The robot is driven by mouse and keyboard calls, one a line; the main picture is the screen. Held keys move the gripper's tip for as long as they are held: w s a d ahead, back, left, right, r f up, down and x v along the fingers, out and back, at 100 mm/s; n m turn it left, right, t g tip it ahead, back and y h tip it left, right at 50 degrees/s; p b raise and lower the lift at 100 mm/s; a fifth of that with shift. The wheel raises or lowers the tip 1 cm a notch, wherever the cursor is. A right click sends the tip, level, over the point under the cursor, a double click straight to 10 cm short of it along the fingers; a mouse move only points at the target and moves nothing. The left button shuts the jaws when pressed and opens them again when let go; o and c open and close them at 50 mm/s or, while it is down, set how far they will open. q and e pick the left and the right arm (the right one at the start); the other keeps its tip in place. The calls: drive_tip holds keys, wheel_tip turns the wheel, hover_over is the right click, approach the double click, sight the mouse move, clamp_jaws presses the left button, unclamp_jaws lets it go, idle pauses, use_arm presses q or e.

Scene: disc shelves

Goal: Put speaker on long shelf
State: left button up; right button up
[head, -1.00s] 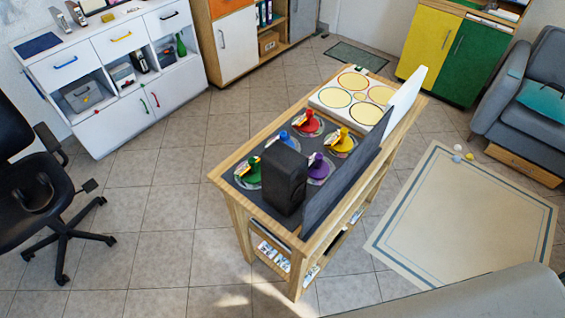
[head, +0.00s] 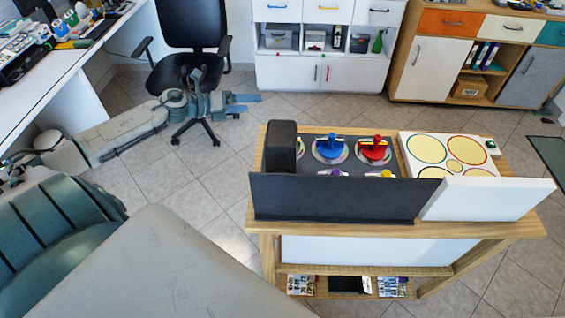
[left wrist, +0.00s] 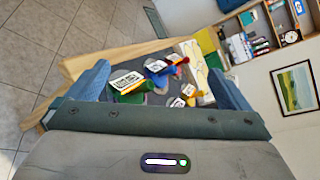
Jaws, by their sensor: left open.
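The speaker (head: 281,148), a black upright box, stands on the left end of the wooden stand's dark top in the head view. I cannot make it out in the left wrist view. My left gripper (head: 250,103) is open and empty, with blue fingers, to the left of the speaker and apart from it. In the left wrist view, the open fingers (left wrist: 160,88) frame part of the stand top and its coloured items. The wooden stand (head: 500,229) has a low shelf (head: 408,270) holding picture cases. I cannot tell which shelf is the long one. My right gripper is not in view.
Discs with coloured holders, including blue (head: 328,146) and red (head: 374,149), sit beside the speaker. A dark upright panel (head: 335,199) and a white panel (head: 487,199) edge the stand. An office chair (head: 190,45) stands behind my left arm.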

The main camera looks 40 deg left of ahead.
use_arm(q)
drive_tip(key=s+d+r+m+g+h, duration=0.1)
drive_tip(key=s+d+r+m+g, duration=0.3)
drive_tip(key=d+r+m, duration=0.35)
drive_tip(key=m+g+y+b, duration=0.1)
drive_tip(key=m+g+y, duration=0.15)
drive_tip(key=m, duration=0.45)
approach(281, 132)
drive_tip(key=w, duration=0.1)
drive_tip(key=shift+g+h, duration=0.55)
drive_tip(key=x, duration=0.4)
drive_tip(key=shift+x, duration=0.95)
drive_tip(key=shift+d+f+p, duration=0.15)
drive_tip(key=shift+f+p, duration=0.1)
drive_tip(key=shift+p, duration=0.05)
drive_tip(key=shift+w+d+f+p, duration=0.25)
drive_tip(key=shift+f+p, duration=0.15)
drive_tip(key=x, duration=0.1)
drive_tip(key=p+x, duration=0.1)
drive_tip(key=shift+w+f, duration=0.15)
drive_tip(key=shift+f, duration=0.2)
drive_tip(key=shift+p+x, duration=0.45)
drive_tip(key=shift+x, duration=0.45)
drive_tip(key=shift+a+f, duration=0.1)
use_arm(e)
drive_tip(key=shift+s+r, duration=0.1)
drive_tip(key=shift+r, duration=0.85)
